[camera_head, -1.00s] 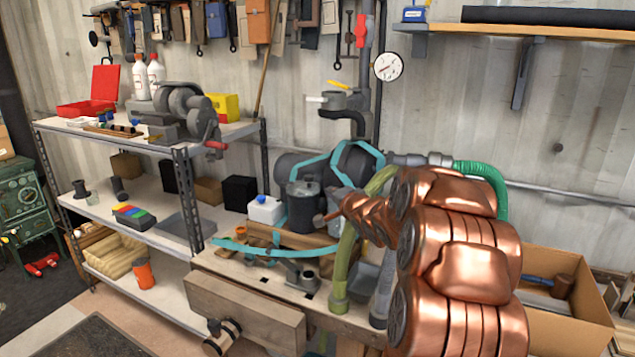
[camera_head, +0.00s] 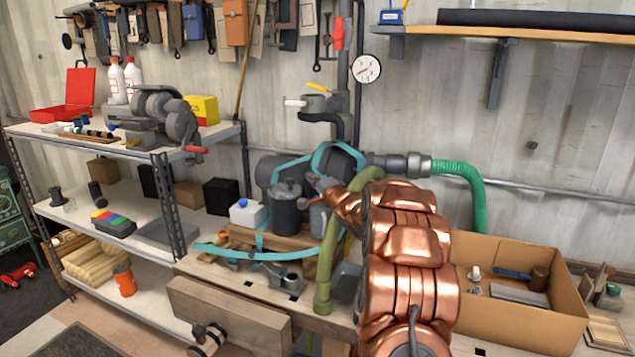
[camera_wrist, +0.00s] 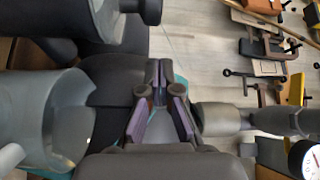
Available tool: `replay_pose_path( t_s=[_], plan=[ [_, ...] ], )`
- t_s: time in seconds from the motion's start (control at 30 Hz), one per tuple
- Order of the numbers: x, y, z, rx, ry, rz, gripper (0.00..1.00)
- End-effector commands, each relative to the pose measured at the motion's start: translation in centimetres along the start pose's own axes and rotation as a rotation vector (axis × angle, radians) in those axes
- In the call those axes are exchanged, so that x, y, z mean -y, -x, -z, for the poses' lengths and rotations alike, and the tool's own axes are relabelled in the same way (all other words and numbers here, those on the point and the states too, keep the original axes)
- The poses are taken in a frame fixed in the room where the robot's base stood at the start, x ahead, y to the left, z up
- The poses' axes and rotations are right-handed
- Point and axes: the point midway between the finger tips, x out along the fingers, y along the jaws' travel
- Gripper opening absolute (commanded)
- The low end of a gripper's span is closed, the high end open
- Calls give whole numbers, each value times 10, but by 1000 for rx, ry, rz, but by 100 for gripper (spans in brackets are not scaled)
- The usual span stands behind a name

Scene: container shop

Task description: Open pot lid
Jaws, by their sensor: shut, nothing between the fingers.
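A dark grey pot (camera_head: 285,215) stands upright on the wooden workbench (camera_head: 225,272). Its lid (camera_head: 286,190) is on top; I cannot tell if it is fully seated. My gripper (camera_head: 318,186) is just right of the lid, near its height, above a lighter grey vessel (camera_head: 320,221). In the wrist view my gripper (camera_wrist: 161,66) has its fingertips together and empty. A dark round body with a knob (camera_wrist: 150,12), seemingly the pot's top, is at the upper left there, apart from the fingers. The lighter vessel (camera_wrist: 40,120) fills the left.
A white bottle with a blue cap (camera_head: 247,213) stands left of the pot. A thick olive hose (camera_head: 333,250) rises in front of the lighter vessel. Dark machinery with a teal band (camera_head: 335,155) is behind. A cardboard box (camera_head: 515,312) is at right.

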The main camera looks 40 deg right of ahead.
Motion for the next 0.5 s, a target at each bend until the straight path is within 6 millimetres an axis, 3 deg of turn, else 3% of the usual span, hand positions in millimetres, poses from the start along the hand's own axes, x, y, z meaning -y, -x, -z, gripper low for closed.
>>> replay_pose_path(
  t_s=[0.4,0.5],
  plan=[
    [0,-30,-2,3,0,0,0],
    [0,-28,-7,3,0,0,0]
  ],
)
